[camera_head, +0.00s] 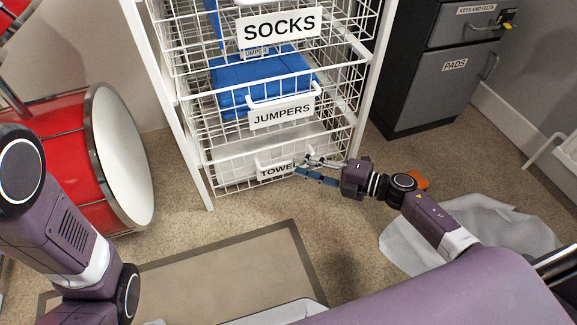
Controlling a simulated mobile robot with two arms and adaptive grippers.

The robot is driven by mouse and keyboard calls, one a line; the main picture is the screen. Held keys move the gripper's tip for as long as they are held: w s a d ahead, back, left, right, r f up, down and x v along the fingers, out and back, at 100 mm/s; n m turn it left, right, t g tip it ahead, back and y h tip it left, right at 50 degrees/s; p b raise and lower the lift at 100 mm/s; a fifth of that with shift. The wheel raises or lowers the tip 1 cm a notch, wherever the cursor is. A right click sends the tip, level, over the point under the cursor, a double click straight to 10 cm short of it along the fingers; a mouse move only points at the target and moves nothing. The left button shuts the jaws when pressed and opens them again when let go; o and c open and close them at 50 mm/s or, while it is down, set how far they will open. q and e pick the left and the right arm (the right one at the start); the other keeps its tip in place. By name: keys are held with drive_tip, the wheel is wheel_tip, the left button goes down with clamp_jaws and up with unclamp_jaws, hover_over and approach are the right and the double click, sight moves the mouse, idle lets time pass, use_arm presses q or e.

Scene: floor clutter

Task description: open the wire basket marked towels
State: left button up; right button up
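The towels basket (235,172) is the lowest white wire basket in the rack, close above the floor. It looks pushed in, in line with the basket above. Its white label (271,171) reads "TOWE", with the rest hidden behind my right gripper. My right gripper (303,166) is at the front of this basket, over the label's right end. Its fingers look spread, one above the other; whether they go around the basket's handle or wire cannot be made out. My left arm comes in at the lower left, and its gripper is out of the picture.
The jumpers basket (283,115) with blue cloth and the socks basket (279,27) are above. Red drums (120,158) stand at the left, a dark cabinet (440,75) at the right. White cloth (470,232) and a bordered mat (225,275) lie on the floor.

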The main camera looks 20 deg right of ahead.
sight(289, 161)
drive_tip(key=b+x, duration=0.1)
drive_tip(key=x, duration=0.3)
drive_tip(key=shift+b, duration=0.35)
drive_tip(key=shift+w+a, duration=0.25)
drive_tip(key=shift+a, duration=0.15)
clamp_jaws()
